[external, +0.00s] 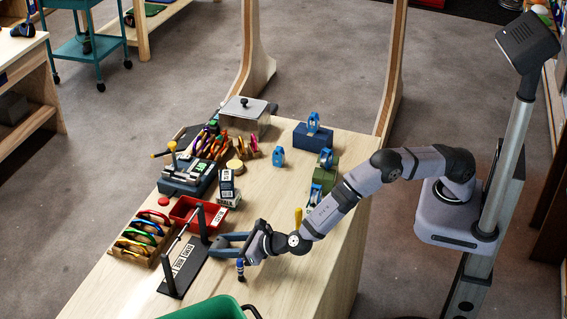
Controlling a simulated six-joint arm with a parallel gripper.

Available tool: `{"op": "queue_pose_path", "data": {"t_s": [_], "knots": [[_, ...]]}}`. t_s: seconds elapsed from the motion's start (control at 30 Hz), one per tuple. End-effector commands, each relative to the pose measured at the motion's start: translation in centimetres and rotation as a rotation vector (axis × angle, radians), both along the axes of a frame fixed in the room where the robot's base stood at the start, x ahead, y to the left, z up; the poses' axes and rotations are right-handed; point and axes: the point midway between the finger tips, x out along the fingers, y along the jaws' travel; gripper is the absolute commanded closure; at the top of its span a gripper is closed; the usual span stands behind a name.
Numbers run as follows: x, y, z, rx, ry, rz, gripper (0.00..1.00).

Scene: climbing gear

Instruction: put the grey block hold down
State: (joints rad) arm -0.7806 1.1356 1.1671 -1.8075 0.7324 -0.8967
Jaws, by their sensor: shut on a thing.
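My gripper (229,246) is at the end of the arm, low over the front part of the wooden bench (110,285). It sits just right of a black stand with two upright posts (183,268). Its blue-grey fingers point left. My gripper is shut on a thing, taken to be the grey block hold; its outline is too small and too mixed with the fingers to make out. A small dark and blue piece (240,268) shows just below the wrist. I cannot tell whether the held thing touches the bench.
A red tray (185,206) and a wooden rack of coloured carabiners (141,238) stand to the left. A labelled block (228,188) is behind my gripper. A green bin (203,309) is at the front edge. Blue and green blocks with blue devices (313,137) stand at the back right.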

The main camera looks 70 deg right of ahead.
Motion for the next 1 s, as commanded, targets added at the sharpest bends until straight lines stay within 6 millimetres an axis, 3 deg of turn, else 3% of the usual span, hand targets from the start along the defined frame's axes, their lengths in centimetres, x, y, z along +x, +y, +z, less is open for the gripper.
{"op": "queue_pose_path", "data": {"t_s": [0.13,0.17,0.2,0.23,0.7,1.0], "knots": [[0.0,0.0,-0.4,0.000,0.000,0.000,0.84],[0.0,0.0,-0.3,0.000,0.000,0.000,0.51],[0.0,0.0,-0.3,0.000,0.001,0.000,0.42],[0.0,0.0,-0.3,0.000,0.001,0.000,0.40],[-0.1,0.0,0.2,-0.001,0.001,0.001,0.40],[-3.0,0.1,1.2,-0.001,0.000,0.003,0.40]]}}
